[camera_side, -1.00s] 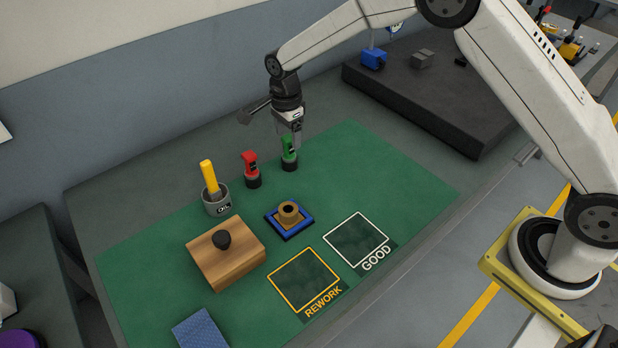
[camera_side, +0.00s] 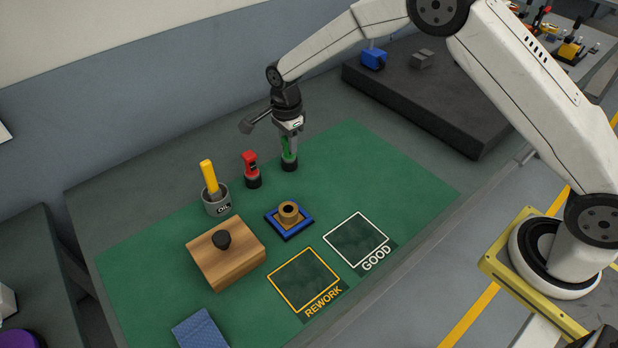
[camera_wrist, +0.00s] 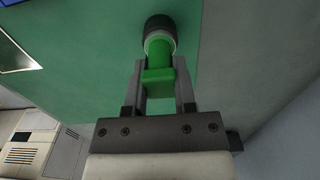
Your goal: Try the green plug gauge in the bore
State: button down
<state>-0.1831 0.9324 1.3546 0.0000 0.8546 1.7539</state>
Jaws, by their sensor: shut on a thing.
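The green plug gauge (camera_side: 286,149) stands upright in its black holder (camera_side: 289,166) at the back of the green mat. My gripper (camera_side: 288,148) is lowered over it and shut on its green handle. The wrist view shows the green gauge (camera_wrist: 158,62) between the two fingers (camera_wrist: 160,92), with the dark holder (camera_wrist: 158,24) at its far end. The brass bushing with the bore (camera_side: 289,210) sits on a blue square base (camera_side: 289,222) on the mat, its hole facing up, apart from my gripper.
A red gauge (camera_side: 250,163) stands in a holder just left. An oil pot (camera_side: 216,202) with a yellow-handled tool and a wooden block with a black knob (camera_side: 226,258) are further left. The REWORK (camera_side: 303,279) and GOOD (camera_side: 357,241) squares are empty. A dark slab (camera_side: 430,95) lies behind.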

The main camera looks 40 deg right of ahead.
jog(key=shift+r, duration=0.15)
jog(key=shift+r, duration=2.9)
jog(key=shift+s+a+r, duration=0.15)
jog(key=shift+s+a, duration=0.2)
jog(key=shift+a, duration=0.1)
jog(key=s+a+r, duration=0.3)
jog(key=s+a, duration=0.6)
jog(key=s, duration=0.3)
jog(key=shift+s+r, duration=0.2)
jog(key=shift+f, duration=0.1)
jog(key=shift+f, duration=2.35)
jog(key=shift+f, duration=1.55)
